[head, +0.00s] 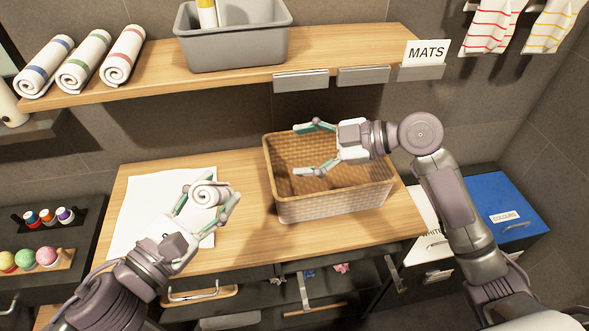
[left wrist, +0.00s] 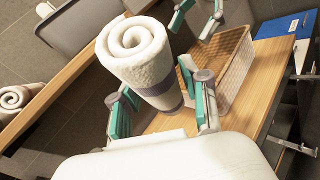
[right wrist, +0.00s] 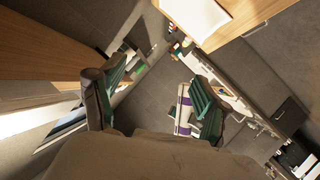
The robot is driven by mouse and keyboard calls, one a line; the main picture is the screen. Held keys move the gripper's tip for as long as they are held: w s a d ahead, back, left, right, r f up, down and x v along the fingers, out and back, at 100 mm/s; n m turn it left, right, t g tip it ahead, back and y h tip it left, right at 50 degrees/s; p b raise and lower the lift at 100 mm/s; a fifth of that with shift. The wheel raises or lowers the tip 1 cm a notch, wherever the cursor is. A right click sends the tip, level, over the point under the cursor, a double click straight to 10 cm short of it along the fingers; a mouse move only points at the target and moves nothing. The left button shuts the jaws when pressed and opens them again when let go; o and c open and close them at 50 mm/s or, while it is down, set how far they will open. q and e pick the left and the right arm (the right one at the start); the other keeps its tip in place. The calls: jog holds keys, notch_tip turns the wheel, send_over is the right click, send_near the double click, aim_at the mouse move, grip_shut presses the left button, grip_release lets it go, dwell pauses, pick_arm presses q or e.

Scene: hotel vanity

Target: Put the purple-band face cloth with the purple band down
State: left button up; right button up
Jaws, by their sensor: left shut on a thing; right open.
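The rolled white face cloth (head: 209,194) is held above the white mat (head: 145,205) on the vanity top. In the left wrist view the cloth (left wrist: 138,55) shows its spiral end and a dull purple-grey band low down, between the fingers. My left gripper (head: 207,203) is shut on it. My right gripper (head: 302,150) is open and empty over the wicker basket (head: 335,206). In the right wrist view a white thing with purple stripes (right wrist: 183,108) shows beside one finger; I cannot tell whether it is the held cloth.
A blue box (head: 500,205) is at the right. Bare wood lies between mat and basket.

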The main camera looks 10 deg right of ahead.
aim_at(233, 192)
jog(key=s+a+r+n+g+y, duration=0.2)
jog(key=s+a+r+n+g, duration=0.15)
jog(key=s+n, duration=0.35)
jog(key=shift+m+g, duration=0.55)
jog(key=shift+m, duration=0.05)
jog(key=x, duration=0.8)
jog(key=s+x, duration=0.1)
jog(key=x, duration=0.3)
jog(key=shift+f, duration=0.35)
jog(key=shift+d, duration=0.1)
jog(key=c, duration=1.1)
pick_arm(q)
jog(key=o, duration=0.7)
pick_arm(e)
jog(key=shift+c, duration=1.1)
pick_arm(q)
jog(key=o, duration=0.5)
